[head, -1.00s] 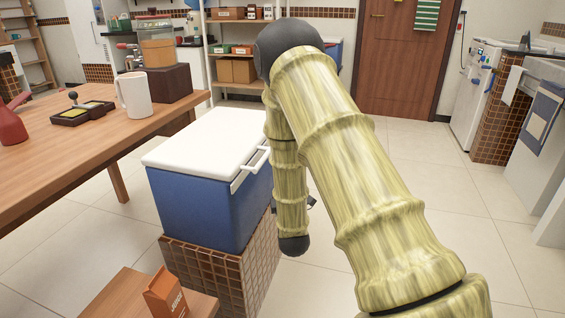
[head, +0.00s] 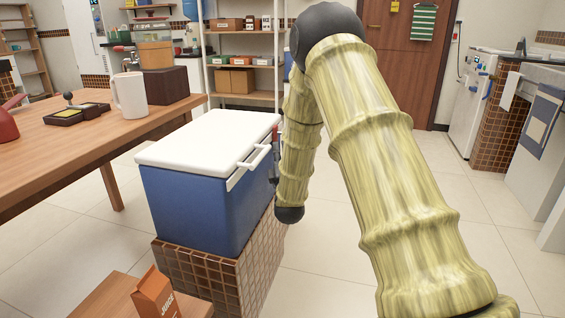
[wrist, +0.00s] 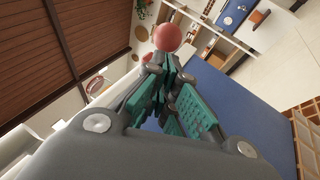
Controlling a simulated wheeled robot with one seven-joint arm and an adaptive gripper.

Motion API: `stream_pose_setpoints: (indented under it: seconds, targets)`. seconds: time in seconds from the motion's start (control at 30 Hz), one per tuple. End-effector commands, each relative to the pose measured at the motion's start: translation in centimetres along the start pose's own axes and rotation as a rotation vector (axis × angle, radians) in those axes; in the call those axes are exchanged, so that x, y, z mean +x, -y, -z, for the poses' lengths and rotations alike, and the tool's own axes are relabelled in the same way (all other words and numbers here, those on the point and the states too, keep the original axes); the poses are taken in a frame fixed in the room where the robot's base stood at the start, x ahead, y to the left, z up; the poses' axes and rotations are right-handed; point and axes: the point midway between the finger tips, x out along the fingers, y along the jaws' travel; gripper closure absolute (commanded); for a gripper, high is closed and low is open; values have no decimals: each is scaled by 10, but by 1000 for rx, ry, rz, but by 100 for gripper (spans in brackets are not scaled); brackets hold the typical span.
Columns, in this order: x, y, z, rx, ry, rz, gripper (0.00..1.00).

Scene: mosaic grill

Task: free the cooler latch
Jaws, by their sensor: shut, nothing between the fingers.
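The cooler (head: 198,205) is a blue box with a closed white lid (head: 205,138). A white bar handle (head: 250,165) sits at its right-hand upper edge. My gripper (head: 275,160) is mostly hidden behind my arm, close beside the cooler's right side. In the wrist view my gripper (wrist: 166,62) has its teal-padded fingers shut and empty. A red ball (wrist: 168,38) shows just beyond the fingertips; I cannot tell whether they touch it or whether it belongs to the latch. The cooler's blue wall (wrist: 240,105) lies to the right of the fingers there.
The cooler stands on a brown tiled pedestal (head: 205,275). A wooden table (head: 60,150) with a white mug (head: 130,95) is at the left. An orange juice carton (head: 155,293) stands on a low wooden surface in front. The floor at the right is open.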

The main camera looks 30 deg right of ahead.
Motion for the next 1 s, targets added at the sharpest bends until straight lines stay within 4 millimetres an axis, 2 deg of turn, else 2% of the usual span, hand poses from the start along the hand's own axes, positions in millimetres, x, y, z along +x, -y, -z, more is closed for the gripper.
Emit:
stream_pose_setpoints:
  seconds: [0.27, 1.0]
  targets:
    - [15, 0, 0, 1, 0, 0, 100]
    - [18, -3, 2, 19, -4, 46, 100]
